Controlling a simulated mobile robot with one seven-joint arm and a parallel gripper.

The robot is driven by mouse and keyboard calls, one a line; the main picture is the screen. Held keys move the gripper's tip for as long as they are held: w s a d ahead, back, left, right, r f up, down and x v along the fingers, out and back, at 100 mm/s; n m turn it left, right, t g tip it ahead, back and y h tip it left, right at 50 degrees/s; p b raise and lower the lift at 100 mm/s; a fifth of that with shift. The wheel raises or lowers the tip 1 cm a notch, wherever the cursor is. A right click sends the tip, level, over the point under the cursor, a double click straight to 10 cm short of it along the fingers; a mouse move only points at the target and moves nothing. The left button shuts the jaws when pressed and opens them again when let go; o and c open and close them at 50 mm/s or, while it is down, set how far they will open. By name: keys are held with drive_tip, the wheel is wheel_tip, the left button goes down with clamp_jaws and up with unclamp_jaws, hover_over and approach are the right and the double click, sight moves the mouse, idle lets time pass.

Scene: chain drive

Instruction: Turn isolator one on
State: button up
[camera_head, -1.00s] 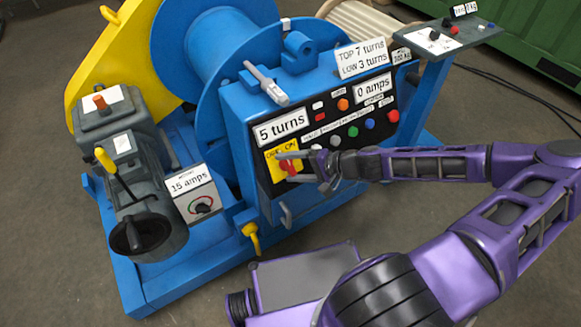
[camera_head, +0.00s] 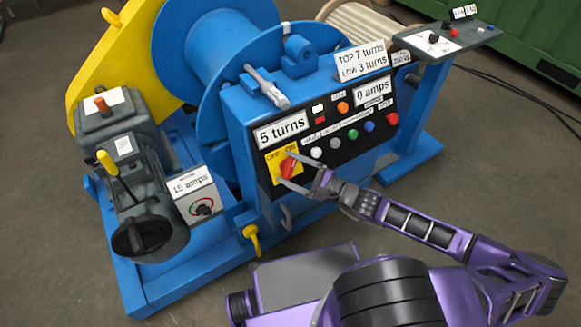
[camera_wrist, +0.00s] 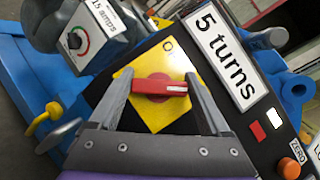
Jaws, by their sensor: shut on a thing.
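The isolator is a red rotary handle (camera_head: 287,167) on a yellow plate (camera_head: 271,168) marked OFF and ON, at the lower left of the black control panel. It also shows in the wrist view as the red handle (camera_wrist: 160,88) on the yellow plate (camera_wrist: 155,118). In the head view the handle slants up and to the right, towards the ON label. My gripper (camera_head: 286,168) reaches it from the lower right. In the wrist view my gripper (camera_wrist: 164,86) has one finger at each end of the handle and is shut on it. The fingers hide part of the plate and its lettering.
A "5 turns" label (camera_head: 281,129) sits just above the plate. Several buttons, including a white one (camera_head: 316,153) and a green one (camera_head: 352,134), lie to the right. A "15 amps" box (camera_head: 197,200) is lower left.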

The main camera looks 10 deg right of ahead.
drive_tip(key=shift+m+t, duration=0.3)
drive_tip(key=shift+m, duration=0.6)
drive_tip(key=o, duration=1.2)
drive_tip(key=p+v, duration=0.1)
drive_tip(key=v, duration=1.6)
drive_tip(key=shift+s+d+r, duration=0.1)
drive_tip(key=shift+s, duration=0.25)
